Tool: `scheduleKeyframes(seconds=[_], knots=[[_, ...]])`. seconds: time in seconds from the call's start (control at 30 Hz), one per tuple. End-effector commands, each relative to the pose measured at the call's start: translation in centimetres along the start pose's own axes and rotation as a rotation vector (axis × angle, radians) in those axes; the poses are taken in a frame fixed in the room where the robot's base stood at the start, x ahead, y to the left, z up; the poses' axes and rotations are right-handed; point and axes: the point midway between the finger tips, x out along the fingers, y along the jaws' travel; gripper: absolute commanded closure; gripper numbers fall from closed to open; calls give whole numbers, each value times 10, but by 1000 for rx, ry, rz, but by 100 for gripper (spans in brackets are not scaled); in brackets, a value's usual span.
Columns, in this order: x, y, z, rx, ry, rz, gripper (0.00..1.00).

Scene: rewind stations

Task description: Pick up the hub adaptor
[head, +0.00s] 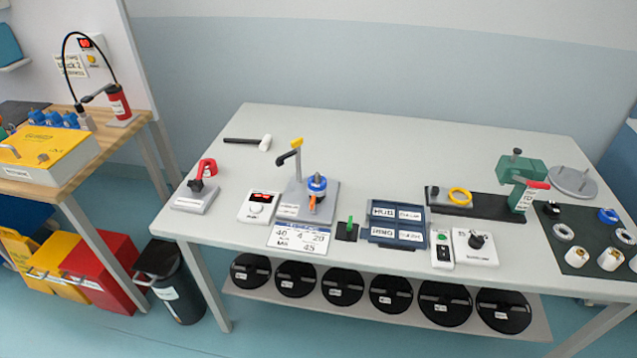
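My gripper is not in view. No part is readably labelled as the hub adaptor, so I cannot tell which one it is. Several small hub-like parts lie on the dark mat (585,238) at the table's right end. A yellow ring (459,196) sits on the dark rail of the green-headed device (520,180). Another blue part (317,184) is on the grey stand at left of centre.
In front are a dark blue labelled tray (398,224), a white switch box (474,247) and a display box (259,207). A hammer (248,141) lies at back left. Black reels (391,294) fill the lower shelf.

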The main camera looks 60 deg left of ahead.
Motion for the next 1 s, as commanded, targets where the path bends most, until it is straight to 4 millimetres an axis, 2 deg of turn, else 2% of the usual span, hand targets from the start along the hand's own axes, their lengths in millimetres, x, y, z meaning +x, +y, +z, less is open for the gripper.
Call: scheduleKeyframes(seconds=[0.27,0.77,1.0], knots=[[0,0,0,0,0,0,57],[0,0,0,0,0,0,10],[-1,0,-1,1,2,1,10]])
